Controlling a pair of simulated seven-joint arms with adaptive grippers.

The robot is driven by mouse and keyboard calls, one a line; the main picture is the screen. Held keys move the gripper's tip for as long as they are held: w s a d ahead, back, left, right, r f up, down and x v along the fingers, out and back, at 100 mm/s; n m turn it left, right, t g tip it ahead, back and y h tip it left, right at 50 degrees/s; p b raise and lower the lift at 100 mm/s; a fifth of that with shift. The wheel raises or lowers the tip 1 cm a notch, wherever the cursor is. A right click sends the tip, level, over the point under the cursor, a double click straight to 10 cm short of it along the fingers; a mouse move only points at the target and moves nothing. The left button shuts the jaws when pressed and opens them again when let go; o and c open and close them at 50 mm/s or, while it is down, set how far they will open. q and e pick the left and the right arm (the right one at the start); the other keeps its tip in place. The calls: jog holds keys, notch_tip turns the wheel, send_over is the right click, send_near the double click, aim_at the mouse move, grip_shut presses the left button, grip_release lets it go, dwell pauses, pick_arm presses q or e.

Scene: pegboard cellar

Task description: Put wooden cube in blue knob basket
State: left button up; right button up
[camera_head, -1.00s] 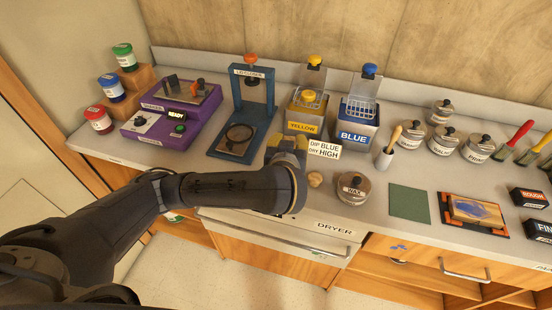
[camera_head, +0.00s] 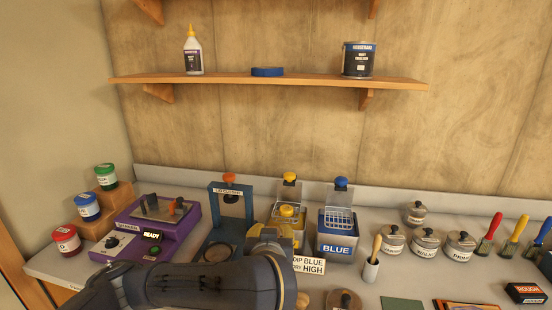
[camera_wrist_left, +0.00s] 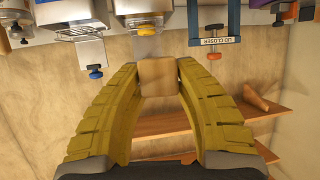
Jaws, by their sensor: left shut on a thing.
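The wooden cube (camera_wrist_left: 157,77) is pinched between the fingertips of my left gripper (camera_wrist_left: 158,70) in the left wrist view. In the head view my left gripper (camera_head: 275,238) is in front of the yellow tank and hides the cube. The blue knob basket (camera_head: 340,218) is a wire basket in the tank labelled BLUE, to the right of the gripper, with its blue knob (camera_head: 341,182) above. The blue knob also shows in the left wrist view (camera_wrist_left: 95,74). My right gripper is not in view.
A yellow knob (camera_head: 290,177) stands over the yellow tank, left of the blue one. The lid closer (camera_head: 230,205) and purple shaker (camera_head: 150,225) are further left. A DIP BLUE sign (camera_head: 308,264) stands in front. A wall shelf (camera_head: 250,79) is above.

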pick_arm(q)
jog(key=shift+w+a+r, duration=0.35)
jog(key=shift+a+r, duration=0.25)
jog(key=s+a+f, duration=0.1)
jog(key=a+f, duration=0.4)
jog(key=a, duration=0.4)
jog(key=s+a+f, duration=0.1)
jog(key=a+f, duration=0.5)
jog(key=a, duration=0.2)
jog(key=shift+h, duration=0.3)
jog(key=d+r, duration=0.3)
jog(key=d, duration=0.2)
jog(key=w+d+r, duration=0.1)
jog(key=d+r, duration=0.3)
jog(key=d, duration=0.2)
jog(key=w+d+r, duration=0.1)
jog(key=d+r, duration=0.3)
jog(key=d, duration=0.2)
jog(key=shift+d, duration=0.25)
jog(key=shift+s+d+f+y, duration=0.15)
jog(key=shift+s+f+y, duration=0.05)
jog(key=shift+f, duration=0.25)
jog(key=shift+s+d+f+y, duration=0.1)
jog(key=shift+s+f+y, duration=0.1)
jog(key=shift+f, duration=0.25)
jog(key=shift+s+a+f, duration=0.1)
jog(key=shift+a+f, duration=0.05)
jog(key=shift+f, duration=0.15)
